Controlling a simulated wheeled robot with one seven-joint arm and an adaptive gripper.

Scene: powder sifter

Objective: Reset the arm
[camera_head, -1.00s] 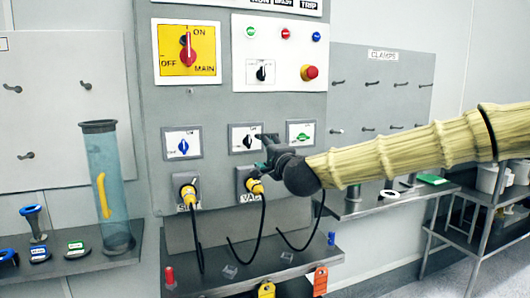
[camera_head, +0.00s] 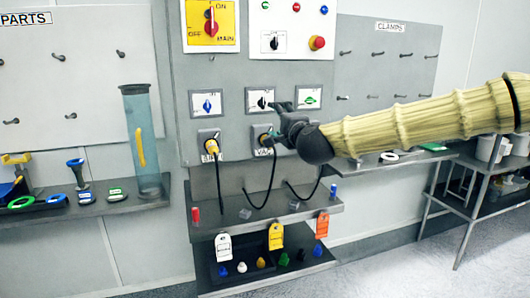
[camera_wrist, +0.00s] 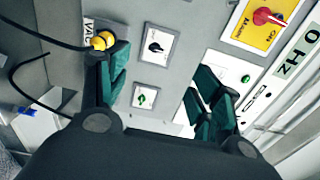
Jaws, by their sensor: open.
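My gripper (camera_head: 280,123) is open in front of the grey control panel (camera_head: 222,160), by the yellow plug in the VAC socket (camera_head: 264,140). In the wrist view its two green-padded fingers (camera_wrist: 158,98) stand wide apart with nothing between them. The VAC plug (camera_wrist: 103,40) shows there beside the left finger; I cannot tell whether they touch. A black-knob switch (camera_head: 260,101) and a green-knob switch (camera_head: 309,97) are near the gripper in the head view. My arm, in a ribbed yellow sleeve, reaches in from the right.
A blue-knob switch (camera_head: 207,104) and another yellow plug (camera_head: 210,141) are to the left. Black cables hang over the shelf (camera_head: 265,212). Coloured tags (camera_head: 276,236) hang below. A clear tube (camera_head: 143,140) stands at left; a metal table (camera_head: 475,180) is at right.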

